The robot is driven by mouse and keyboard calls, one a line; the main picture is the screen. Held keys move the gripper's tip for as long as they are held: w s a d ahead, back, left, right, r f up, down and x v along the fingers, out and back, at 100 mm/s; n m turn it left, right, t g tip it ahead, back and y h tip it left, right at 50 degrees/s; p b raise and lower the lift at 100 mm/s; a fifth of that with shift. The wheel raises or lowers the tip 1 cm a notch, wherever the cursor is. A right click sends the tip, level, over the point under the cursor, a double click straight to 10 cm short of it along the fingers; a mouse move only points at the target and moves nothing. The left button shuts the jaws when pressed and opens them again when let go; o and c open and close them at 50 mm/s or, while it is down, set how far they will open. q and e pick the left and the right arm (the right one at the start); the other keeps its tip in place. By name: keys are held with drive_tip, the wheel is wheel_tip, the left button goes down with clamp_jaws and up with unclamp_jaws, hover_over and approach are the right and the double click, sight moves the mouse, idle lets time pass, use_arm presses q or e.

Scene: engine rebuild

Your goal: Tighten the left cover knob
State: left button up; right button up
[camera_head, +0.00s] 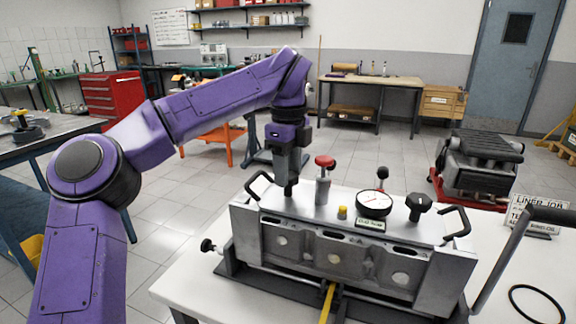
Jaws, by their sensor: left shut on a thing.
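The silver engine block (333,260) stands on the white table with a flat metal cover (340,208) on top. My left arm reaches over from the left, and my left gripper (289,182) points straight down at the left end of the cover. It is shut on the left cover knob, which the fingers mostly hide. The black right cover knob (418,205) stands free at the right end of the cover. My right gripper is not in view.
Black handles (259,185) rise at both ends. A black ring (537,304) lies on the white table (190,291) at right.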

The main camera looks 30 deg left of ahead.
use_arm(q)
drive_tip(key=m, duration=0.2)
drive_tip(key=m+p, duration=0.1)
drive_tip(key=shift+r+m, duration=0.2)
drive_tip(key=shift+m, duration=0.2)
drive_tip(key=m+p, duration=0.2)
drive_tip(key=shift+m, duration=0.3)
drive_tip(key=m+p, duration=0.1)
drive_tip(key=m, duration=0.1)
drive_tip(key=shift+m+p, duration=0.4)
drive_tip(key=m+p, duration=0.2)
drive_tip(key=m, duration=0.1)
drive_tip(key=shift+r+m+p, duration=0.1)
drive_tip(key=shift+m+p, duration=0.2)
drive_tip(key=shift+p, duration=0.05)
drive_tip(key=shift+m+p, duration=0.8)
drive_tip(key=shift+m, duration=0.1)
drive_tip(key=m+p, duration=0.7)
drive_tip(key=shift+m+p, duration=1.2)
drive_tip(key=shift+p, duration=0.05)
drive_tip(key=shift+f+m+p, duration=0.2)
drive_tip(key=shift+m+p, duration=0.1)
drive_tip(key=shift+m, duration=0.2)
